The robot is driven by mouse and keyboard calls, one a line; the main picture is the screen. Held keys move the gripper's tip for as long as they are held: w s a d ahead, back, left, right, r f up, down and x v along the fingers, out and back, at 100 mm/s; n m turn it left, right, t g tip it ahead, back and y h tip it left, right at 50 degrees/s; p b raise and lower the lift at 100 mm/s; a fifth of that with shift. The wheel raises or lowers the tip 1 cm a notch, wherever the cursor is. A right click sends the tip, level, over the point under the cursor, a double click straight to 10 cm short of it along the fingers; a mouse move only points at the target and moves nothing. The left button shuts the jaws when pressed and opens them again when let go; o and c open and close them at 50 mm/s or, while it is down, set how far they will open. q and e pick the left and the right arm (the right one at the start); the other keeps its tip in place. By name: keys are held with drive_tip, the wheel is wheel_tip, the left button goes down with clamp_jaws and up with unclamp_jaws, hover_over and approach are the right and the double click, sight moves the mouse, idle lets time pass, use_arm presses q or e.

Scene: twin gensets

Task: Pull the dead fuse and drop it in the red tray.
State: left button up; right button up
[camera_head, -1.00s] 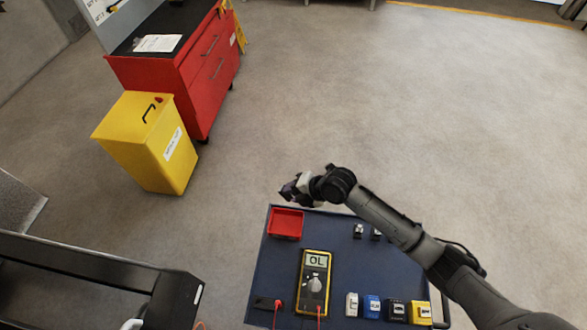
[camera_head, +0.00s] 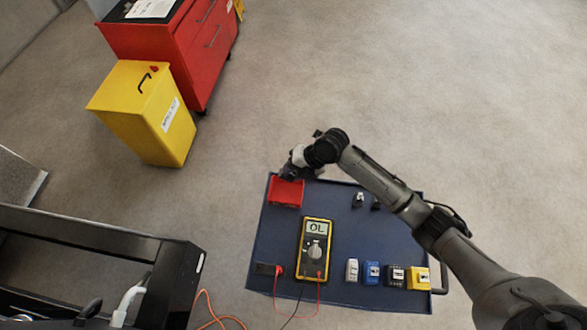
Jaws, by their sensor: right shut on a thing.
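The red tray (camera_head: 286,193) sits at the back left corner of the dark blue cart top. My right gripper (camera_head: 288,173) is at the tray's back edge, pointing left and down, just above or behind it. It is shut on a small dark piece, which I take to be the fuse; the fingers and their small size in the picture hide most of it. The inside of the tray shows red, with nothing clearly lying in it. My left gripper is not in view.
On the blue cart (camera_head: 345,235) lie a yellow multimeter (camera_head: 314,249) reading OL, several small blocks along the front, and two small parts at the back right. A yellow bin (camera_head: 148,115) and red cabinet (camera_head: 168,50) stand at upper left. A black frame (camera_head: 90,240) is at lower left.

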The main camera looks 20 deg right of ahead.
wheel_tip(320, 180, down, 7)
drive_tip(key=b, duration=0.4)
drive_tip(key=shift+r, duration=0.15)
drive_tip(key=o, duration=1.1)
drive_tip(key=shift+d+r, duration=0.1)
drive_tip(key=shift+r, duration=0.05)
drive_tip(key=shift+v, duration=6.75)
drive_tip(key=shift+s, duration=0.15)
